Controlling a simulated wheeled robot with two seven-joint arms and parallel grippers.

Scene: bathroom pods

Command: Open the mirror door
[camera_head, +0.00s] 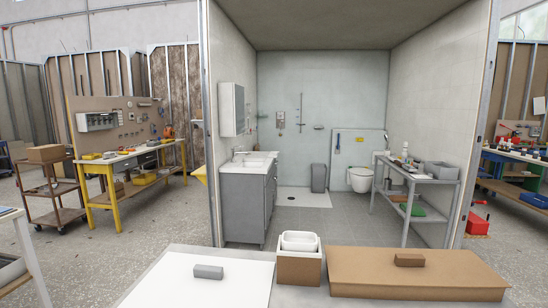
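A mirror cabinet (232,109) hangs on the left wall inside the bathroom pod, above the sink. I see it at a steep angle, with its narrow grey side towards me. Its mirror door (239,109) appears closed against the cabinet, though at this distance a small gap cannot be told. The white sink (254,158) sits on a grey vanity (243,205) below it. Neither of my grippers is in view.
A table with a white board (200,280), an open box (299,265) and a brown box (415,272) stands in front of me. The grey pod floor (320,222) is open between the vanity and a metal shelf table (414,178). A toilet (360,179) and bin (319,178) are at the back.

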